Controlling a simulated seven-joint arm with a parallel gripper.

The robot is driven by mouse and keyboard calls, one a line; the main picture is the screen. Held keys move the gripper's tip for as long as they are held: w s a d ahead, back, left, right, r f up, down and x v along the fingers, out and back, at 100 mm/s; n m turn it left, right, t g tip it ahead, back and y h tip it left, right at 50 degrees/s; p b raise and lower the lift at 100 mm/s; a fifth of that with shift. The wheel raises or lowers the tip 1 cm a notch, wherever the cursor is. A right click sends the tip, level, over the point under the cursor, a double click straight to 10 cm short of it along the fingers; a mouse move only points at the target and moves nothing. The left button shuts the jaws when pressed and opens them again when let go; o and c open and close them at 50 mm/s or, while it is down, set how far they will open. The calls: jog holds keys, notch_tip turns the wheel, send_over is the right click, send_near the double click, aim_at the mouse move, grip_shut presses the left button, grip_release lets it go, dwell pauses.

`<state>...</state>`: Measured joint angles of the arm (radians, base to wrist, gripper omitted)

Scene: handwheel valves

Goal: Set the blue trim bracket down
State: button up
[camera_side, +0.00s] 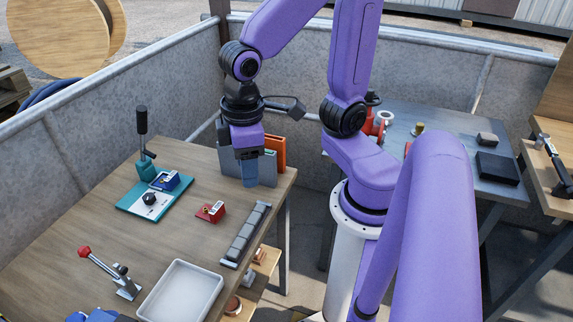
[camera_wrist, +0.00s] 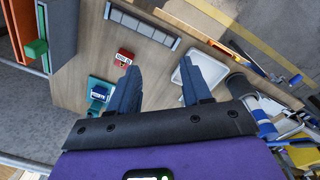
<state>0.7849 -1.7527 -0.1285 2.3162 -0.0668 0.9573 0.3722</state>
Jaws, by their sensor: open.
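The blue trim bracket (camera_side: 166,181) rests on the teal plate (camera_side: 128,207) on the wooden table, close to the base of a black-handled lever. It also shows in the wrist view (camera_wrist: 100,92), left of my fingers and apart from them. My gripper (camera_side: 249,182) is above the right back part of the table, to the right of the bracket. In the wrist view its two blue fingers (camera_wrist: 160,76) stand apart with nothing between them. A similar red bracket (camera_side: 210,212) sits on the table between the teal plate and a grey slotted strip (camera_side: 246,234).
Upright grey, green and orange panels (camera_side: 275,155) stand just behind my gripper. A black-handled lever (camera_side: 143,140) rises behind the teal plate. A red-tipped clamp (camera_side: 118,277) and a white tray (camera_side: 181,291) are nearer the front. Bare wood lies around the red bracket.

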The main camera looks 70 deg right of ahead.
jog(key=s+d+n, duration=0.1)
jog(key=s, duration=0.1)
jog(key=s+n, duration=0.2)
jog(key=s+d+n, duration=0.1)
jog(key=s, duration=0.1)
jog(key=shift+d+f+n+y, duration=0.35)
jog(key=shift+f+n+y, duration=0.05)
jog(key=shift+c, duration=0.6)
jog(key=shift+s+d+f+n, duration=0.1)
jog(key=shift+s+d+n, duration=0.05)
jog(key=shift+s+n, duration=0.2)
jog(key=shift+c, duration=0.9)
jog(key=w+a+f+n+h, duration=0.1)
jog(key=w+a+n+h, duration=0.1)
jog(key=w, duration=1.3)
jog(key=w+a+n+h, duration=0.2)
jog(key=w, duration=1.4)
jog(key=n+h, duration=0.1)
send_near(170, 176)
jog(key=x, duration=0.8)
jog(key=shift+d+f, duration=0.15)
jog(key=shift+f, duration=0.15)
